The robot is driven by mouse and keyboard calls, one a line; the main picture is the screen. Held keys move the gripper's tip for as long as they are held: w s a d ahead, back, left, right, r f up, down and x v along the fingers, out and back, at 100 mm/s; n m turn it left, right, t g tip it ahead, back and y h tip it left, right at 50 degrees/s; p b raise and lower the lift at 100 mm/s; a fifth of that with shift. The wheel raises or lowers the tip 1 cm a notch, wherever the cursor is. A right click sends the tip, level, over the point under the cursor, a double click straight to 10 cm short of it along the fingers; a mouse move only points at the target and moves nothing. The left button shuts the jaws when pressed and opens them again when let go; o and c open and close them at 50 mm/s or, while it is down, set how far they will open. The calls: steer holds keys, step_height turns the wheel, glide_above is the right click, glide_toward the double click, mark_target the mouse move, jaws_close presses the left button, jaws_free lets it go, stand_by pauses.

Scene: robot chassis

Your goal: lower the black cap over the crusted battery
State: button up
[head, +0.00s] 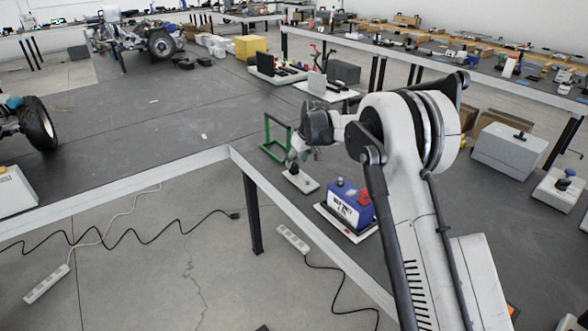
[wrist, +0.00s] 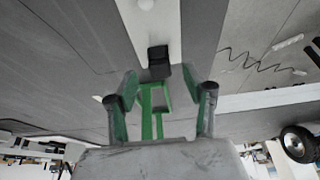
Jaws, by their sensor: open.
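The battery (head: 350,207) is a blue and white box with dark lettering, standing on a white base near the table's front edge in the head view. My gripper (head: 296,158) is just above this plate, apart from the battery. In the wrist view my gripper (wrist: 160,78) has its fingers apart, with a black block (wrist: 158,64) beyond the tips. Nothing is seen held.
A green frame (head: 268,138) stands behind my gripper. A black stand with a white panel (head: 318,84) is farther back. Grey boxes (head: 508,148) are at the right. The dark tabletop (head: 190,115) at left is mostly clear. Cables and power strips lie on the floor.

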mark_target(295, 164)
steer(key=x, duration=0.4)
steer(key=shift+w+a+f, duration=0.1)
steer(key=shift+w+f, duration=0.05)
steer(key=shift+f, duration=0.05)
steer(key=c, duration=0.9)
steer(key=shift+r, duration=0.1)
